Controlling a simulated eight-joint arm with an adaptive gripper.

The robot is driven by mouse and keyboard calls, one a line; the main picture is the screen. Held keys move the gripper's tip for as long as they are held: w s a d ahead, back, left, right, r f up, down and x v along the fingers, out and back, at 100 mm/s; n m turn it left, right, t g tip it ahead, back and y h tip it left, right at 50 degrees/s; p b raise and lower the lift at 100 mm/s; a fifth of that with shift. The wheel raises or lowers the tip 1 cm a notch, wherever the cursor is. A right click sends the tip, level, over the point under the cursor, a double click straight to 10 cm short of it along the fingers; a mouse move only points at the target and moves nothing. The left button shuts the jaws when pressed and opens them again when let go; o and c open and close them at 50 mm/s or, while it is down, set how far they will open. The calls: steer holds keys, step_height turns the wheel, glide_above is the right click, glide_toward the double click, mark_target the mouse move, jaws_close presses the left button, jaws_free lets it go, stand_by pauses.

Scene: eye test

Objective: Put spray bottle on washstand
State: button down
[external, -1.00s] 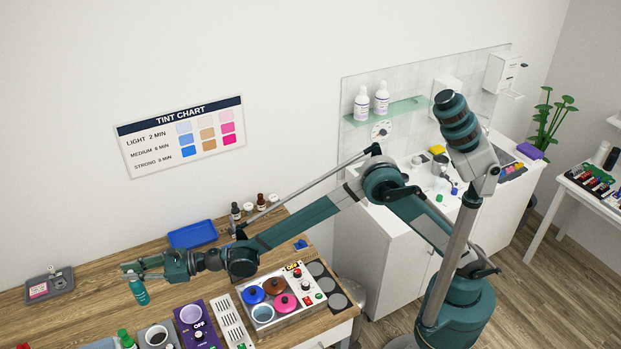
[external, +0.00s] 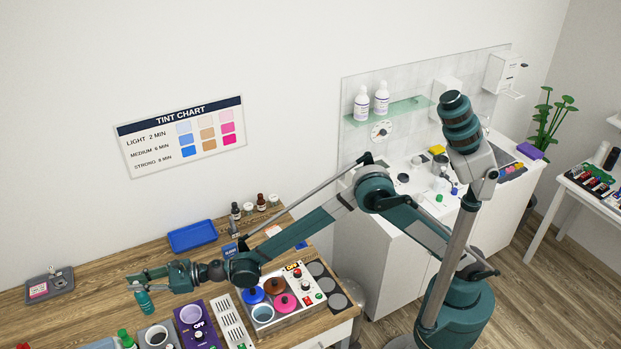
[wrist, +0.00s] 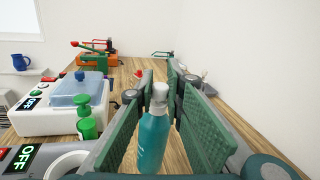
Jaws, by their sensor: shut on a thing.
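The spray bottle (external: 143,302) is teal with a pale grey-white top. It hangs at my gripper (external: 133,280) over the left part of the wooden counter, slightly tilted in the external view.
A purple warmer (external: 197,322) and a multi-pot heater (external: 290,296) line the counter's front. A blue tray (external: 192,236) and small bottles (external: 248,207) are at the back. A glass shelf (external: 400,109) with two white bottles is above the washstand. A green pump bottle (wrist: 86,122) stands left of my gripper.

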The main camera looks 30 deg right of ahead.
steer(key=shift+f+b, duration=0.4)
steer(key=shift+f, duration=1.6)
steer(key=c, duration=2.4)
jaws_free()
steer(key=shift+r, duration=0.2)
steer(key=p+v, duration=0.1)
steer(key=v, duration=1.1)
steer(key=shift+p, duration=0.3)
